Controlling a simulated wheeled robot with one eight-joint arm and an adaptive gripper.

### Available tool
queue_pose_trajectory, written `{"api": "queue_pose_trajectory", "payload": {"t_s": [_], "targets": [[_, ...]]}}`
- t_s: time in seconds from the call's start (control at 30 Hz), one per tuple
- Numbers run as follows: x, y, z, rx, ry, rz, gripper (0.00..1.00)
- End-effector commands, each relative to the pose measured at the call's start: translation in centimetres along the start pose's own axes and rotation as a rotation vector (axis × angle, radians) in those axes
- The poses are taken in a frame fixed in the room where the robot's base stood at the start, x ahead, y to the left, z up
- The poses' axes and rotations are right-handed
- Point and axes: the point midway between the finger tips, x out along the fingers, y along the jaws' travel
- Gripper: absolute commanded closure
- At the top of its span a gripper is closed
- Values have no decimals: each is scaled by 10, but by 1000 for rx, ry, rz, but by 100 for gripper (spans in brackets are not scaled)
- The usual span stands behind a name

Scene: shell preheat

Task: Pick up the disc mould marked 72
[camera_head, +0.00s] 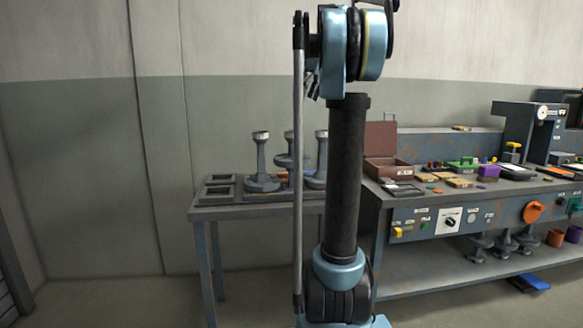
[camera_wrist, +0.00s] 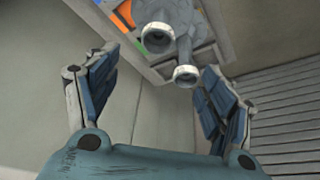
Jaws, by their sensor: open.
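Several grey disc moulds, each a round base with an upright stem and a cup-like top, stand on the small side table (camera_head: 245,211) in the head view. One mould (camera_head: 262,165) is at the left, another (camera_head: 289,160) behind, and a third (camera_head: 319,165) is partly covered by my arm. No number 72 is legible on any of them. In the wrist view my gripper (camera_wrist: 160,64) is open and empty. Two pale round cup tops (camera_wrist: 186,76) of grey stemmed pieces show beyond and between its fingers, apart from them.
A workbench (camera_head: 415,248) stands to the right, with a brown open box (camera_head: 387,168) and small coloured parts on top. More grey stemmed pieces (camera_head: 480,245) are on its lower shelf. Floor to the left is clear.

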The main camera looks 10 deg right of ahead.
Motion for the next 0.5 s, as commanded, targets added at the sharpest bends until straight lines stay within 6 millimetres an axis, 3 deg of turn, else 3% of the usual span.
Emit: {"api": "queue_pose_trajectory", "payload": {"t_s": [0.17, 0.5], "targets": [[8, 4, -4, -10, 4, -1, 25], [68, 4, -4, -10, 4, -1, 25]]}}
